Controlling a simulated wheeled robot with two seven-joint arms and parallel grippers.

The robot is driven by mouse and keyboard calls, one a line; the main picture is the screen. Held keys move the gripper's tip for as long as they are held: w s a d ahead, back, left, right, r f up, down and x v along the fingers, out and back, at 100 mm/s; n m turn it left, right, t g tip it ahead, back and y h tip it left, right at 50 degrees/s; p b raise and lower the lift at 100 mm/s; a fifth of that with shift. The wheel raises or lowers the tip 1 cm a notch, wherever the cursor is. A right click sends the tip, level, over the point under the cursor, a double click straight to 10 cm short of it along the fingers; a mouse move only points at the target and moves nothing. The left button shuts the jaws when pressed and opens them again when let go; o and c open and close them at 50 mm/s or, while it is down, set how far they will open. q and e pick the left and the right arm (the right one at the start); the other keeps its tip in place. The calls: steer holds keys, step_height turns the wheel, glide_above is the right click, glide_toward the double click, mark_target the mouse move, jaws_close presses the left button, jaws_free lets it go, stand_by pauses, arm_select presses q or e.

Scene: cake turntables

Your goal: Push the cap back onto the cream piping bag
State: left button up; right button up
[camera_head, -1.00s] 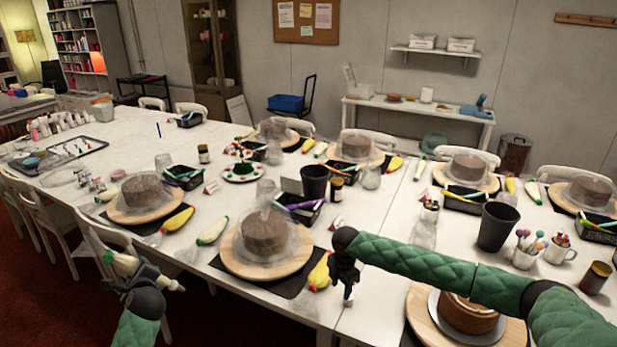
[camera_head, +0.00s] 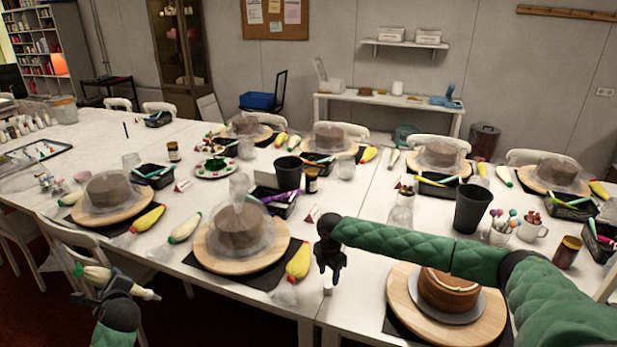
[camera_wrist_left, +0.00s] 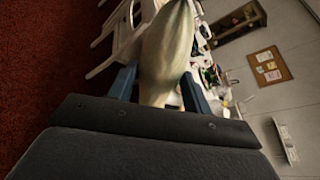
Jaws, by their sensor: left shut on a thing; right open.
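My left gripper (camera_head: 108,288) is shut on the cream piping bag (camera_head: 95,272), in front of the table's left front edge. The bag has a dark green end at the upper left, and a pale tip (camera_head: 148,295) sticks out to the right. In the left wrist view the bag (camera_wrist_left: 170,45) stands between the two blue fingers (camera_wrist_left: 160,88). My right gripper (camera_head: 329,270) is open and points down over the table's front edge. A small white piece (camera_head: 328,291) shows just below it; I cannot tell whether it is the cap or whether the gripper touches it.
A covered cake (camera_head: 241,230) on a wooden turntable (camera_head: 215,258) stands between the grippers. A yellow piping bag (camera_head: 298,262) lies left of the right gripper. A cream one (camera_head: 185,227) lies further left. An uncovered cake (camera_head: 448,290) is right. A white chair (camera_head: 75,240) stands behind the left gripper.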

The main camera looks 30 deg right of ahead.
mark_target(328, 284)
arm_select(q)
steer(key=shift+f+b, duration=0.45)
steer(key=shift+f, duration=0.35)
arm_select(e)
steer(key=shift+f, duration=0.9)
arm_select(q)
steer(key=shift+r, duration=0.15)
arm_select(e)
steer(key=shift+f, duration=0.25)
arm_select(q)
steer(key=shift+f+b, duration=0.3)
steer(key=shift+f, duration=0.15)
arm_select(e)
steer(key=shift+f, duration=2.05)
steer(key=c, duration=0.8)
arm_select(q)
step_height(328, 284, up, 13)
steer(key=p, duration=1.2)
steer(key=shift+f+p, duration=0.2)
steer(key=shift+p, duration=0.1)
arm_select(e)
step_height(328, 284, up, 15)
steer(key=shift+r, duration=0.1)
steer(key=shift+c, duration=0.2)
arm_select(q)
steer(key=shift+c, duration=0.3)
